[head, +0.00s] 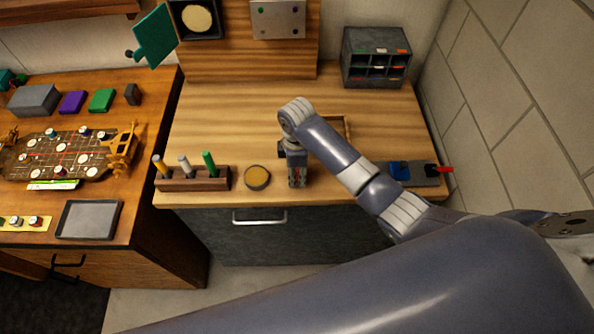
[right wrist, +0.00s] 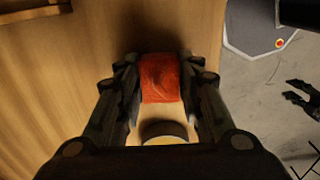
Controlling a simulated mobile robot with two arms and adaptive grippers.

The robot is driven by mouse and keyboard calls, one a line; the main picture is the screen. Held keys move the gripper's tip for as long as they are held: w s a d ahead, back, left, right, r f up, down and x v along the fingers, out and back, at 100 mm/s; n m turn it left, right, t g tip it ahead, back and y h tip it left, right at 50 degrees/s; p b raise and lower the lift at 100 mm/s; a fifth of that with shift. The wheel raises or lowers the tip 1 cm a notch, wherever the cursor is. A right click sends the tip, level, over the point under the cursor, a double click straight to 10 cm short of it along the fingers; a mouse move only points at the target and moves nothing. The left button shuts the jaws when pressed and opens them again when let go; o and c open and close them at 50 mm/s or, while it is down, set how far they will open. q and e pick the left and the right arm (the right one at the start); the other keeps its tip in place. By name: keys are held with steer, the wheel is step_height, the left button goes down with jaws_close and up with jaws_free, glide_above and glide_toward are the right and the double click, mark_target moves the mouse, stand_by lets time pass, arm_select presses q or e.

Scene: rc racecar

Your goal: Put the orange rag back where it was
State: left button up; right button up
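The orange rag (right wrist: 161,78) is between the fingers of my right gripper (right wrist: 160,72) in the right wrist view, its sides against both fingers. In the head view my right gripper (head: 297,178) points down at the front part of the wooden workbench, just right of a round tin (head: 257,178). Only a little reddish colour shows between its fingers there. In the right wrist view the tin (right wrist: 163,131) is partly hidden by the gripper. My left gripper is outside the head view; dark, parted fingers that look like it (right wrist: 298,94) show at the right wrist view's edge.
A wooden holder (head: 195,185) with several pens stands left of the tin. A tray (head: 340,128) is partly hidden behind my right arm. A blue tool and red-tipped item lie at right. A grey organizer (head: 375,57) stands at the back. The bench middle is clear.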

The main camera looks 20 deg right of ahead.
mark_target(297, 173)
steer(key=shift+o, duration=1.4)
steer(key=shift+r, duration=0.1)
step_height(297, 173, up, 12)
steer(key=b, duration=0.1)
